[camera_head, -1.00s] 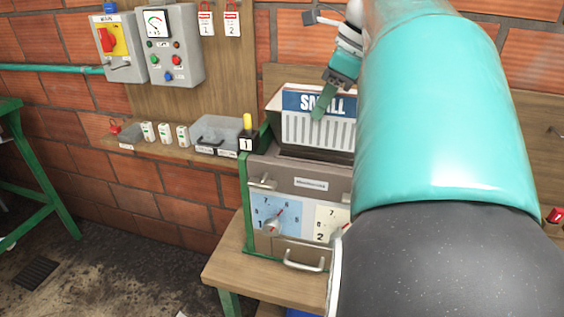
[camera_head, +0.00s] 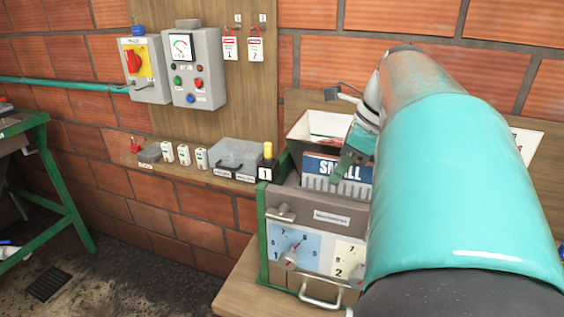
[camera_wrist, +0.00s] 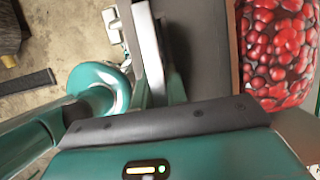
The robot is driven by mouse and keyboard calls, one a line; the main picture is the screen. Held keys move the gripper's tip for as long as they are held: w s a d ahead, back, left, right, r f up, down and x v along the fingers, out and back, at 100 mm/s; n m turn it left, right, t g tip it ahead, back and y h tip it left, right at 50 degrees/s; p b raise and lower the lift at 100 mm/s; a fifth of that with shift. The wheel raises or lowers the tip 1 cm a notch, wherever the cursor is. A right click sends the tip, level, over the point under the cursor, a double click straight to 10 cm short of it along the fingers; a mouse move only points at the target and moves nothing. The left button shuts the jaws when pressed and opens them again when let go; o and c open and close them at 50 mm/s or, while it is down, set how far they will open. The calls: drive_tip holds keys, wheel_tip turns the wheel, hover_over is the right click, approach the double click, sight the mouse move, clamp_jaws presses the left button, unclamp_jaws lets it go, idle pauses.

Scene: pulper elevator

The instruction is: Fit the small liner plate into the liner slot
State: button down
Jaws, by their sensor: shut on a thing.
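The small liner plate (camera_head: 316,168) has a blue band reading SMALL above pale ribs. It stands roughly upright at the top front of the pulper (camera_head: 317,214), with its lower part hidden behind the front panel. In the wrist view the plate (camera_wrist: 148,45) shows nearly edge-on. My gripper (camera_head: 343,172) is shut on the plate at its right half. The liner slot itself is hidden, so I cannot tell how deep the plate sits or whether it touches the slot walls.
A pale hopper (camera_head: 308,125) stands behind the plate; red cherries (camera_wrist: 278,50) show beside it in the wrist view. A shelf (camera_head: 195,173) and control boxes (camera_head: 197,68) are on the wall.

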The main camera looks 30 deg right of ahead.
sight(339, 183)
drive_tip(key=shift+w+f, duration=0.1)
drive_tip(key=shift+f, duration=0.95)
drive_tip(key=shift+f, duration=0.1)
drive_tip(key=c, duration=1.4)
unclamp_jaws()
